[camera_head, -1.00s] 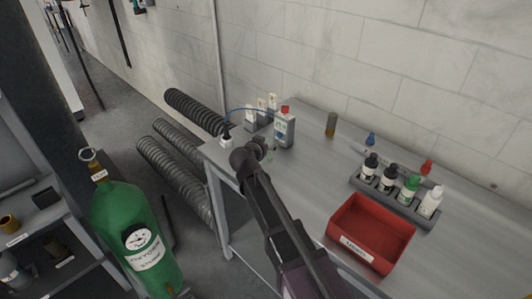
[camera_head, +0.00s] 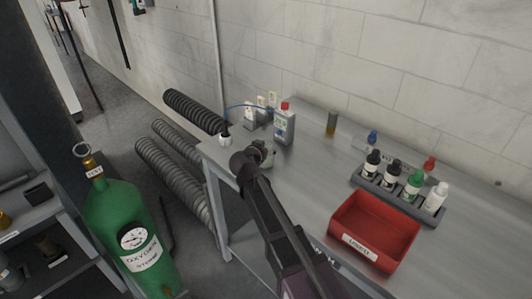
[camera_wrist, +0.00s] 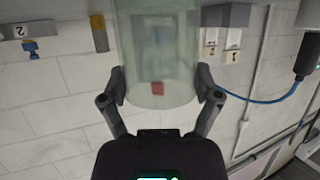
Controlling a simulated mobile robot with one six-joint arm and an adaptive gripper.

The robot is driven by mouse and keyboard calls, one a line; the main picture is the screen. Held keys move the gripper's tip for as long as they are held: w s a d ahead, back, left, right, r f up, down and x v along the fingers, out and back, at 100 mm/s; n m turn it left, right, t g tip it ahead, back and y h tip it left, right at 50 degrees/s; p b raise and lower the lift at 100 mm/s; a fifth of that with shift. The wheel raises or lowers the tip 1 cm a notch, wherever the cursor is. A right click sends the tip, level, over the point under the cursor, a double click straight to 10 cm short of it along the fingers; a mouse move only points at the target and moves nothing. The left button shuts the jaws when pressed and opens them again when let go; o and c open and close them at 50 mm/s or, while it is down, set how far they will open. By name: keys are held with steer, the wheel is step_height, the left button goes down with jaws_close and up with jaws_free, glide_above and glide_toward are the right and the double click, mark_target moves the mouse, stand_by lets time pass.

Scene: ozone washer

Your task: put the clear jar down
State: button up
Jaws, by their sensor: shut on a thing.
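The clear jar (camera_wrist: 158,45) is a pale, see-through cylinder in the wrist view. My gripper (camera_wrist: 160,82) is shut around its side, with one finger on each side. A red patch shows through the jar's wall. In the head view my gripper (camera_head: 266,156) is over the back left part of the grey table (camera_head: 290,190), and my wrist and fingers mostly hide the jar. I cannot tell whether the jar's base touches the table.
A small bottle with a blue tube (camera_head: 225,138) is at the left corner. An amber vial (camera_head: 331,123), a bottle rack (camera_head: 400,197) and a red bin (camera_head: 374,231) are to the right. The middle is clear.

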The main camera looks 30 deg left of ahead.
steer(key=shift+f, duration=0.25)
steer(key=o, duration=1.1)
steer(key=shift+c, duration=0.2)
steer(key=shift+r, duration=0.2)
steer(key=shift+s+r, duration=0.1)
steer(key=shift+s, duration=0.05)
steer(key=p+v, duration=0.4)
steer(key=v, duration=0.7)
steer(key=shift+s+r+p, duration=0.15)
steer(key=shift+s+p, duration=0.15)
steer(key=shift+p, duration=0.05)
steer(key=shift+d, duration=0.1)
